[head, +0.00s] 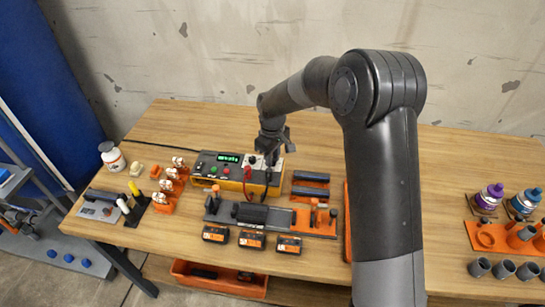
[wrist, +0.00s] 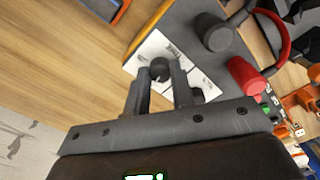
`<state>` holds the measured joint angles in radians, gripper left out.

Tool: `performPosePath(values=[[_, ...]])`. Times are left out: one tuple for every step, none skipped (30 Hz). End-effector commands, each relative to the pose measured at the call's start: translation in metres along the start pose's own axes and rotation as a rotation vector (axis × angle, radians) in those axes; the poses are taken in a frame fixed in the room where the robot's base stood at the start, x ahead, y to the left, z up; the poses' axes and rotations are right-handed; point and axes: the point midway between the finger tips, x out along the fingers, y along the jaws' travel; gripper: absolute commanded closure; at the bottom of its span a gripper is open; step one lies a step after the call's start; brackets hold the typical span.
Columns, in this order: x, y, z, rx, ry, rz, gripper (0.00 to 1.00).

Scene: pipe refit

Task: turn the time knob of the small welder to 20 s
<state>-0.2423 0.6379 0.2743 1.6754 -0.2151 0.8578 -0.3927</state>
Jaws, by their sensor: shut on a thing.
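The small welder (head: 235,172) is a yellow and grey box with a lit green display (head: 228,157), standing on the bench left of my arm. The display's figures are too small to read. My gripper (head: 271,158) is over the right end of its top panel. In the wrist view, my gripper (wrist: 160,72) has its two fingers on either side of the dark round time knob (wrist: 159,68), shut on it. The knob sits on a white plate (wrist: 150,48) with partly readable lettering. The fingers hide part of this plate, and the knob's setting cannot be read.
A black plug (wrist: 215,32) and a red plug (wrist: 245,75) with cables stand close beside the knob. Several orange-and-black blocks (head: 251,240) lie in front of the welder. The bench behind the welder is clear.

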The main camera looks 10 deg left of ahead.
Motion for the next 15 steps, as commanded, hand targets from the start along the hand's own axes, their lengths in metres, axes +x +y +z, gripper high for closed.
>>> performPosePath(values=[[-0.0005, 0.0004, 0.0, 0.043, 0.0, 0.001, 1.0], [-0.0004, 0.0003, 0.0, 0.072, 0.0, 0.001, 1.0], [-0.0004, -0.0001, -0.0002, 0.108, 0.0, 0.001, 1.0], [-0.0004, -0.0001, -0.0002, 0.136, 0.0, 0.002, 1.0], [-0.0003, 0.0002, -0.0001, 0.165, 0.0, 0.002, 1.0], [-0.0003, 0.0003, 0.0, 0.204, 0.0, 0.001, 1.0], [-0.0003, 0.0001, -0.0001, 0.233, 0.0, 0.001, 1.0], [-0.0003, -0.0001, -0.0002, 0.261, 0.0, 0.001, 1.0], [-0.0002, 0.0001, -0.0001, 0.299, 0.0, 0.002, 1.0], [-0.0002, 0.0001, -0.0001, 0.327, 0.0, 0.002, 1.0], [-0.0002, 0.0, -0.0001, 0.355, 0.0, 0.001, 1.0], [-0.0002, 0.0, -0.0001, 0.393, 0.0, 0.001, 1.0], [-0.0001, 0.0001, 0.0, 0.421, 0.0, 0.001, 1.0], [-0.0002, 0.0001, -0.0001, 0.448, 0.0, 0.002, 1.0], [-0.0001, -0.0002, -0.0002, 0.483, 0.0, 0.001, 1.0]])
